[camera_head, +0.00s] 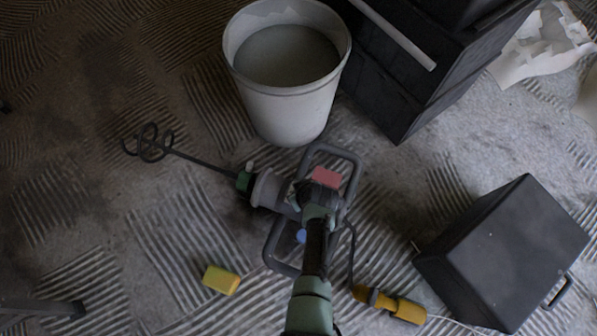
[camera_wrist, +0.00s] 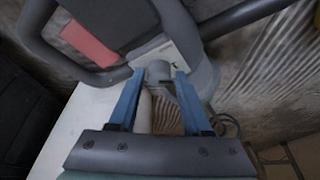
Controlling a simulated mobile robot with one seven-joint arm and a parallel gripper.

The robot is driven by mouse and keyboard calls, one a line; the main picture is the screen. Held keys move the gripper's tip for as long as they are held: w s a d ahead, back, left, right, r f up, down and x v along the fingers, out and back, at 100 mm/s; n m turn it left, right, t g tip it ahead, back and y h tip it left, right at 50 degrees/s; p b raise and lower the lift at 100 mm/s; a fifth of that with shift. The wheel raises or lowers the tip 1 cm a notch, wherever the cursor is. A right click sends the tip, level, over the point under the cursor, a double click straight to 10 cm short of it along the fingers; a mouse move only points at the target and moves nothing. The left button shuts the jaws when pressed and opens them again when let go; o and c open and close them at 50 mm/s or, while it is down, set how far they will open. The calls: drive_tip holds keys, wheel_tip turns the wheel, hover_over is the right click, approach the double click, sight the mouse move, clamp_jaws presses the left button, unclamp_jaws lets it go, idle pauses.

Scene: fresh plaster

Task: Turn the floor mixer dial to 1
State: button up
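The floor mixer (camera_head: 272,190) lies on the floor, its whisk (camera_head: 152,143) pointing left, with dark loop handles and a red patch on the body. My arm reaches over it from below and hides part of it in the head view. In the wrist view the mixer body (camera_wrist: 118,22) fills the top. A small grey dial (camera_wrist: 158,71) sits between the tips of my gripper's blue fingers (camera_wrist: 160,78). The fingers are apart, one on each side of the dial. Contact is not clear, and I cannot read the dial's setting.
A white bucket (camera_head: 290,105) of grey liquid stands behind the mixer, beside stacked dark boxes (camera_head: 400,95). A black case (camera_head: 510,255) is at right. A yellow sponge (camera_head: 221,280) and a yellow connector on a cable (camera_head: 400,307) lie nearby. The left floor is mostly clear.

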drive_tip(key=shift+o, duration=1.1)
drive_tip(key=shift+r, duration=0.2)
drive_tip(key=p+v, duration=0.9)
drive_tip(key=v, duration=0.3)
drive_tip(key=shift+s+r, duration=0.2)
drive_tip(key=shift+r, duration=0.1)
drive_tip(key=shift+d, duration=0.1)
